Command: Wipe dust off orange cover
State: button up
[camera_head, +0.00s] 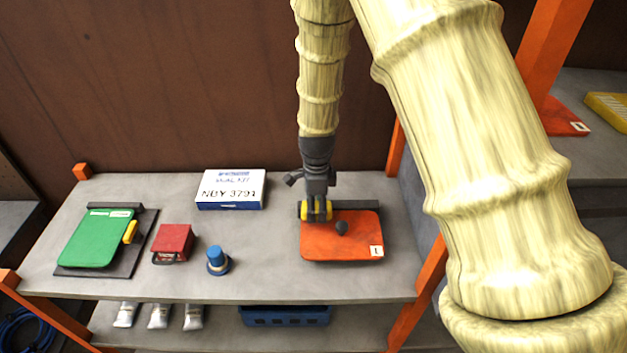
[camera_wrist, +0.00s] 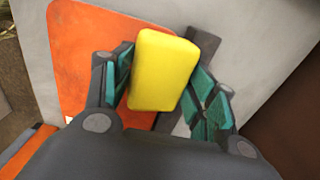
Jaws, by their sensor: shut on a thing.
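The orange cover (camera_head: 325,245) lies flat on the right part of the shelf, with a white "1" label at its front right corner. A small dark grey patch (camera_head: 342,227) shows near its middle; I take it for the dust. My gripper (camera_head: 317,208) is shut on a yellow sponge (camera_head: 303,210) over the back left part of the cover. In the wrist view the sponge (camera_wrist: 160,70) sits between the teal finger pads, with the orange cover (camera_wrist: 80,50) behind it. I cannot tell whether the sponge touches the cover. The dark patch is not visible in the wrist view.
A blue-and-white box (camera_head: 231,189) stands at the back. A red block (camera_head: 173,242), a blue-capped item (camera_head: 217,261) and a green cover (camera_head: 95,238) on a dark plate stand left. Orange posts (camera_head: 420,285) flank the shelf. Bare shelf lies between box and cover.

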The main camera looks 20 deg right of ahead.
jog(key=r, duration=0.1)
jog(key=w+r+p, duration=0.1)
jog(key=r+p, duration=0.1)
jog(key=shift+w+d+r, duration=0.2)
jog(key=shift+w+r, duration=0.05)
jog(key=shift+r, duration=0.15)
jog(key=shift+s+r, duration=0.2)
jog(key=shift+r, duration=1.25)
